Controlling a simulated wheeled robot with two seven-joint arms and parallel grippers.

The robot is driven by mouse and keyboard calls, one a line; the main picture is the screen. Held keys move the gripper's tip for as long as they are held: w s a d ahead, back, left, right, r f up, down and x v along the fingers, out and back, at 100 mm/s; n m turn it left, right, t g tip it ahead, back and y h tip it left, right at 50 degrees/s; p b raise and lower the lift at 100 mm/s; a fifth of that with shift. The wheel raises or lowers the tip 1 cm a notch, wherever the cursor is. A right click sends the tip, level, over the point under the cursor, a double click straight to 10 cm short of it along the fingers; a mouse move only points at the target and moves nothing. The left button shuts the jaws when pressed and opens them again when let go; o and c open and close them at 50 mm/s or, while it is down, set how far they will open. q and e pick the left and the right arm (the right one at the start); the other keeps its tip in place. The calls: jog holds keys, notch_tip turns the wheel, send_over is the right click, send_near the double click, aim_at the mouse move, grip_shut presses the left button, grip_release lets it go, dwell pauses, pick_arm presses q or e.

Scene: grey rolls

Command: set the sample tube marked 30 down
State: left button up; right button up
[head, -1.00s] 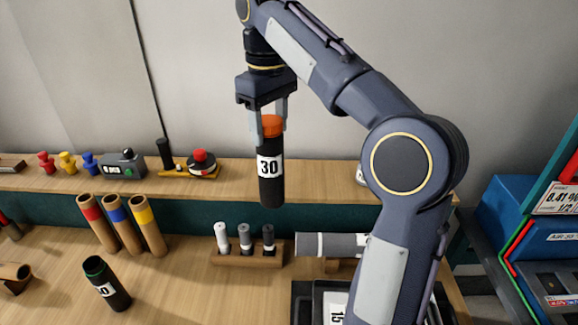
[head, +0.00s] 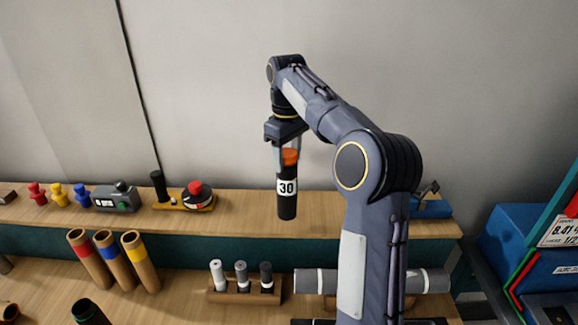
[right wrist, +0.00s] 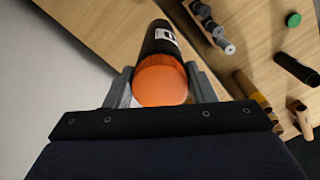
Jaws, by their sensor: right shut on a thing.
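The sample tube marked 30 (head: 287,207) is black with an orange cap and a white label. My right gripper (head: 287,156) is shut on its cap end and holds it upright in the head view, in front of the back shelf. I cannot tell how far its lower end is from the shelf. In the right wrist view the orange cap (right wrist: 161,80) sits between the fingers of my right gripper (right wrist: 160,88), and the tube's dark body points away. My left gripper is not in view.
The raised back shelf (head: 240,216) holds coloured pegs, a grey device (head: 115,198) and a red-knobbed stand (head: 190,197) left of the tube. On the lower bench are banded cardboard tubes (head: 118,262), a wooden rack (head: 245,297) of small cylinders and a grey roll (head: 315,281).

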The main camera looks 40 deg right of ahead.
aim_at(287, 187)
jog(key=shift+w+d+f, duration=0.25)
jog(key=shift+d+f, duration=0.15)
jog(key=shift+f, duration=0.15)
jog(key=f, duration=0.2)
jog(key=f+p, duration=0.1)
jog(key=shift+w+d+f, duration=0.1)
jog(key=shift+w+d, duration=0.05)
jog(key=shift+d, duration=0.1)
jog(key=shift+f, duration=0.25)
jog(key=shift+f, duration=0.15)
jog(key=o, duration=1.3)
